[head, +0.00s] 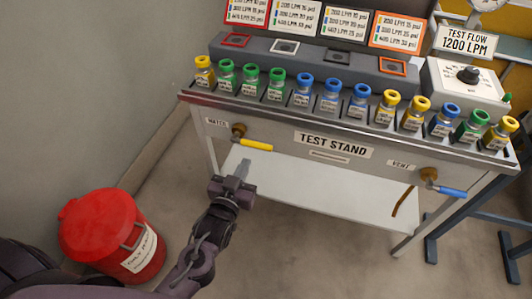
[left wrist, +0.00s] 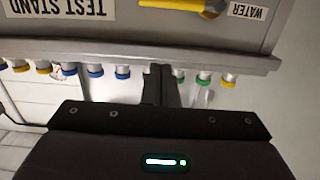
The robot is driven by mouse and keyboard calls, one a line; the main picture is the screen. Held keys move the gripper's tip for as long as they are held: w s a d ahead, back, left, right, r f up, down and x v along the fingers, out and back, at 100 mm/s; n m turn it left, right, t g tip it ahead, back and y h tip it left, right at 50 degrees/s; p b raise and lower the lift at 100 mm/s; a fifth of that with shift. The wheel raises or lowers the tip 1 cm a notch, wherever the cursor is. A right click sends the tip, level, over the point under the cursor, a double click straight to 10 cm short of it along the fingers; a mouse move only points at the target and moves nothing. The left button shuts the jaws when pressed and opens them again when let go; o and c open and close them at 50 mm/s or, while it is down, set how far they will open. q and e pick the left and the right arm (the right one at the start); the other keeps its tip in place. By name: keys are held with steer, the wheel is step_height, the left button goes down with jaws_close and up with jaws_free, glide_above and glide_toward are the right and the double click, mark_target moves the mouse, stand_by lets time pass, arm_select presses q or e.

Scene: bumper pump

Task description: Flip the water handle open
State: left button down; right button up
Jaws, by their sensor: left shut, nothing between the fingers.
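The water valve's yellow handle (head: 257,145) sticks out to the right, roughly level, from its brass body (head: 238,130) on the front of the test stand, beside the WATER label (head: 217,122). In the left wrist view, which is upside down, the yellow handle (left wrist: 190,4) is cut by the top edge. My left gripper (head: 243,166) is just below the handle in the head view, apart from it, with its fingers pointing up. It is shut and empty; its fingers (left wrist: 165,85) also show in the left wrist view. My right gripper is not in view.
The test stand's front panel (head: 285,140) carries a second valve with a blue handle (head: 452,191) by the VENT label. Several capped bottles line its top edge. A white lower shelf (head: 310,193) sits below. A red waste can (head: 100,228) stands at the lower left.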

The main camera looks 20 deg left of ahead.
arm_select(q)
steer(key=shift+w+r, duration=0.1)
glide_above(257, 148)
steer(key=s, duration=0.3)
steer(key=f, duration=0.3)
steer(key=shift+w+d, duration=0.35)
steer(key=shift+w, duration=0.05)
steer(key=shift+w+f, duration=0.15)
steer(key=shift+f, duration=0.6)
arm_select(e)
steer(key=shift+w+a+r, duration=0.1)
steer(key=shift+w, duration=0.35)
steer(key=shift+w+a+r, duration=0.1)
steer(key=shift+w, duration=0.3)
arm_select(q)
steer(key=shift+f+b, duration=0.1)
steer(key=shift+b, duration=0.2)
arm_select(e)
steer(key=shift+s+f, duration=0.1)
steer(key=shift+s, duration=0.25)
